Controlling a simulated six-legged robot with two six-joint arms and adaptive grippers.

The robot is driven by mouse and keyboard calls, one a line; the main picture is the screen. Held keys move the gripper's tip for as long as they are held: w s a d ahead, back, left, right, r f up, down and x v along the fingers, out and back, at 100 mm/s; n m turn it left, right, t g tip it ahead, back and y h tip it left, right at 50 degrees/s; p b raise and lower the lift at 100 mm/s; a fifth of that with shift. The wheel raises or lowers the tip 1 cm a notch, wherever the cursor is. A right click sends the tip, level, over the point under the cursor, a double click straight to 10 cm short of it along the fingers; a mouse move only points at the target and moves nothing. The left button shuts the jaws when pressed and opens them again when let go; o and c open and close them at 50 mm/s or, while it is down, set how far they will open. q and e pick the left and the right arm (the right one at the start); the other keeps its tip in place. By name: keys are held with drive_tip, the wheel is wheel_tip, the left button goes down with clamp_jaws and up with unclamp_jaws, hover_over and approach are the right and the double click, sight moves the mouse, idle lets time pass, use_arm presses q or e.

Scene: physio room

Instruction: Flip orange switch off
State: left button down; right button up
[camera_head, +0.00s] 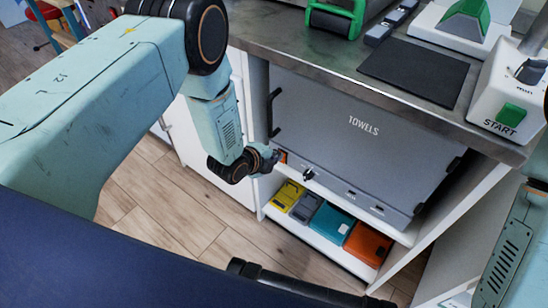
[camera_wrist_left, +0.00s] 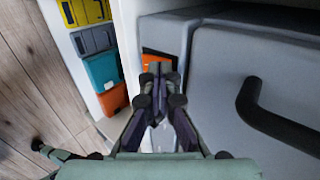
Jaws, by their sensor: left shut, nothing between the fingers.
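The orange switch (camera_head: 283,157) sits on the grey front strip of the towel cabinet, at its left end. In the left wrist view the orange switch (camera_wrist_left: 150,58) shows in a dark frame, partly hidden behind my fingertips. My left gripper (camera_head: 275,156) is shut and empty, with its fingertips at the switch. In the left wrist view the left gripper (camera_wrist_left: 160,70) points straight at the orange face. I cannot tell whether the tips touch it. My right gripper is out of view.
The grey TOWELS cabinet (camera_head: 350,125) has a black handle (camera_wrist_left: 270,115) close beside the left gripper. Yellow, grey, teal and orange bins (camera_head: 367,244) stand on the shelf below. The metal counter (camera_head: 300,45) above carries a START device (camera_head: 508,95).

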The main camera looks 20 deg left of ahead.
use_arm(q)
drive_tip(key=shift+r+p, duration=0.7)
drive_tip(key=shift+r, duration=0.15)
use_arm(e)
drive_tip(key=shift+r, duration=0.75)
use_arm(q)
drive_tip(key=shift+f, duration=0.1)
